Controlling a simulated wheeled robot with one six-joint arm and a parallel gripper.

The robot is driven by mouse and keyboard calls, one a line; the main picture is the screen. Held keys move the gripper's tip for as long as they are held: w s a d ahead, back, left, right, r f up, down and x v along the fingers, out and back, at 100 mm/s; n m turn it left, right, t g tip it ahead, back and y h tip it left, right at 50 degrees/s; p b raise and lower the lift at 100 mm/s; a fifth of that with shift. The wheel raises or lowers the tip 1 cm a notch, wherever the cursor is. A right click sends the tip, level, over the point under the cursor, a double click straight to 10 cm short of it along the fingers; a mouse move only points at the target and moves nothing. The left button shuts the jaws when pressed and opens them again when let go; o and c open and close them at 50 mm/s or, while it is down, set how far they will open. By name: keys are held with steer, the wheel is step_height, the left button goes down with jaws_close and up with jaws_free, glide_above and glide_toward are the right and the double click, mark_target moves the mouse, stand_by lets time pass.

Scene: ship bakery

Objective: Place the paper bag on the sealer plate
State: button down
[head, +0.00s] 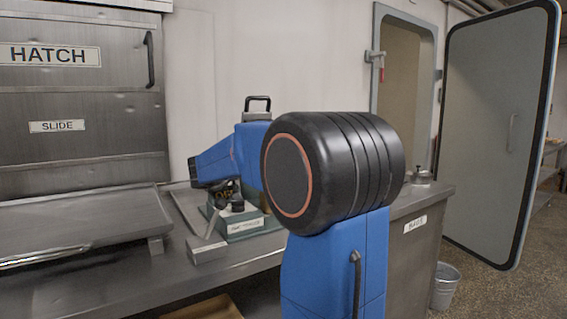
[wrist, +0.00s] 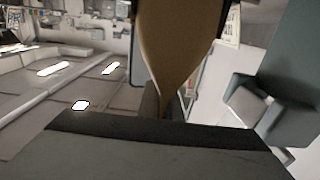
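The brown paper bag (wrist: 178,40) fills the top middle of the wrist view and narrows to a pinched edge lower down. My gripper (wrist: 167,105) is shut on that narrow edge, with dark finger parts beside it. In the head view, my gripper (head: 228,190) is small and dark below the blue wrist, over the grey-green sealer (head: 245,226). A little brown shows beside it. The sealer stands on the counter with a silver lever (head: 208,247) at its front. The sealer plate is mostly hidden, and I cannot tell whether the bag touches it.
The steel counter (head: 110,290) runs along the wall, with a raised steel tray (head: 80,215) at left under the hatch (head: 80,100). A small metal pot (head: 421,178) stands at the counter's right end. A bucket (head: 446,287) and open door (head: 497,130) are at right.

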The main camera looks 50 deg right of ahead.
steer(key=shift+f, duration=0.1)
steer(key=c, duration=2)
jaws_free()
steer(key=v, duration=1.2)
